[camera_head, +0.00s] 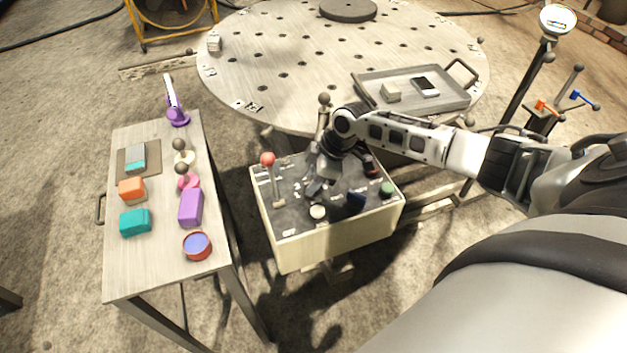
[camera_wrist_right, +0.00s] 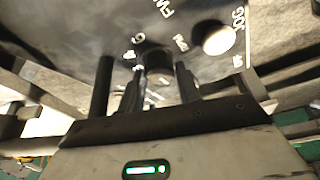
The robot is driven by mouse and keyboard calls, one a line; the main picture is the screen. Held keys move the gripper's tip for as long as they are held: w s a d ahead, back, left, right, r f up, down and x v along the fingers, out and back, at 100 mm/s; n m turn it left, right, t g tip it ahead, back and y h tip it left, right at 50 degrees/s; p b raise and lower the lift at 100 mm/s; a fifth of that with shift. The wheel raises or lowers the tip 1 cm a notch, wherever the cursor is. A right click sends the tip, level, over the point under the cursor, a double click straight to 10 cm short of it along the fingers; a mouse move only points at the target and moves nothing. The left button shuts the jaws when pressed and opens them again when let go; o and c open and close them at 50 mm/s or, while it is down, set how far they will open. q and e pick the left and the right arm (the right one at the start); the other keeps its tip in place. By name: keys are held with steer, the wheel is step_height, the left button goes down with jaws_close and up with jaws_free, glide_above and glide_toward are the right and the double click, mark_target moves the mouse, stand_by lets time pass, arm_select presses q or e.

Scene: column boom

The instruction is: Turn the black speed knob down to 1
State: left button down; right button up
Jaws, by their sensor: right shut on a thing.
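The control box (camera_head: 300,248) has a dark top panel and pale sides. My right gripper (camera_head: 318,190) reaches down onto this panel in the head view. In the right wrist view, the black speed knob (camera_wrist_right: 158,62) sits between the fingers of my right gripper (camera_wrist_right: 159,90), which are shut on it. A white mark shows on the knob's near side, and white figures stand on the panel around it. I cannot tell which figure the knob points to. In the head view my gripper and arm hide the knob. My left gripper is not in view.
The panel also carries a red-balled lever (camera_head: 267,160), a green button (camera_head: 386,188) and a pale round button (camera_head: 317,211), which also shows in the wrist view (camera_wrist_right: 218,40). A side table (camera_head: 150,275) with coloured blocks stands left. A round perforated table (camera_head: 300,60) stands behind.

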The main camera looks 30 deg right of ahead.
stand_by(0.4)
steer(key=o, duration=1)
steer(key=shift+c, duration=0.2)
steer(key=v, duration=1.6)
steer(key=shift+w+a, duration=0.15)
